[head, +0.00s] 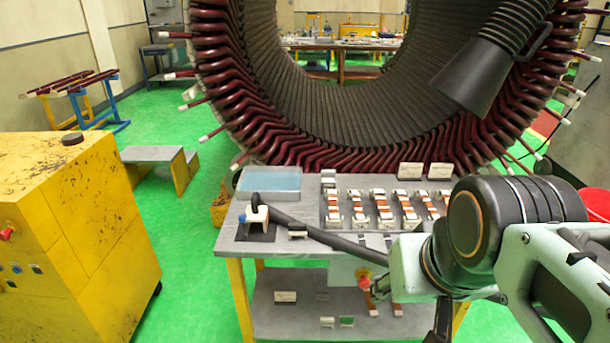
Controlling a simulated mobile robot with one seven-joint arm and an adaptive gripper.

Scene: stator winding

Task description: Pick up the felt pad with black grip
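A small pale block with a dark top (297,231) lies near the front edge of the grey worktable (262,247). It looks like the felt pad with black grip, but it is too small to be sure. I cannot make out the fingers of my gripper. My arm comes in from the right and covers the table's front right part.
A blue-lined tray (270,182) stands at the table's back left. A rack of several white and copper-coloured parts (382,207) fills the right. The large stator (300,110) rises behind. A black hose nozzle (475,77) hangs above right. A yellow cabinet (75,225) stands left, with green floor between.

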